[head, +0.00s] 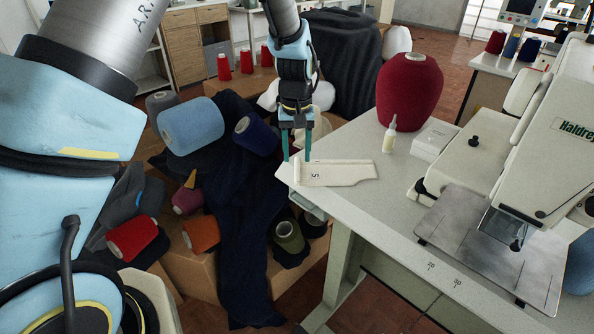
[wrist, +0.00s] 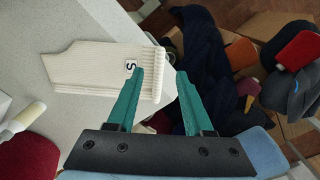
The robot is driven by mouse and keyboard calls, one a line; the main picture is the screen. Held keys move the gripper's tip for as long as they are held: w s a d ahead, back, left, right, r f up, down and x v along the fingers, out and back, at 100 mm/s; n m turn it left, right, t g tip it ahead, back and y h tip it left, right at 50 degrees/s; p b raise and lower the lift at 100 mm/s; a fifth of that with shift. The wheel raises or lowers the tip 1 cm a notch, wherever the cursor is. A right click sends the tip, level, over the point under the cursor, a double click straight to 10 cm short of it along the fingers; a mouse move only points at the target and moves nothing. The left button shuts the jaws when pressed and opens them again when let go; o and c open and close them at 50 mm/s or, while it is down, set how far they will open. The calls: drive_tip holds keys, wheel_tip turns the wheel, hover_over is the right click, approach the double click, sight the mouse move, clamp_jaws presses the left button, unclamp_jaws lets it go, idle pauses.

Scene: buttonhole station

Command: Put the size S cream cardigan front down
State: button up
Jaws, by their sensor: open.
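The cream cardigan front (head: 338,173) lies flat on the left corner of the pale work table (head: 385,215). Its black-on-white S label (head: 315,174) faces up near its ribbed end. In the wrist view the cardigan front (wrist: 95,72) extends left from the ribbed end, which lies near the table edge. My gripper (head: 297,158) is open at that ribbed end. In the wrist view one teal finger of my gripper (wrist: 160,75) overlaps the cream piece beside the label, and the other is off the table edge. Whether the fingers touch the cloth cannot be told.
A small glue-like bottle (head: 390,135), a white box (head: 434,140) and a large red yarn cone (head: 408,88) stand behind the piece. The sewing machine (head: 545,135) fills the table's right. Cartons with yarn cones and dark cloth (head: 240,210) lie left, below the table.

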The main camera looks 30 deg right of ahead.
drive_tip(key=shift+r+b, duration=0.45)
drive_tip(key=shift+r, duration=2.35)
drive_tip(key=w+a+r+n, duration=0.1)
drive_tip(key=w+a+r, duration=0.15)
drive_tip(key=a, duration=0.75)
drive_tip(key=w+a+r+n, duration=0.1)
drive_tip(key=w+a, duration=0.2)
drive_tip(key=a, duration=0.7)
drive_tip(key=s+a+n, duration=0.1)
drive_tip(key=s+a, duration=0.2)
drive_tip(key=a, duration=0.6)
drive_tip(key=s+a+n+t, duration=0.1)
drive_tip(key=s+a, duration=0.3)
drive_tip(key=a, duration=0.6)
drive_tip(key=shift+a+r+n+t, duration=0.2)
drive_tip(key=shift+n+t, duration=0.1)
drive_tip(key=shift+n, duration=0.1)
drive_tip(key=shift+o, duration=0.3)
drive_tip(key=shift+s, duration=0.1)
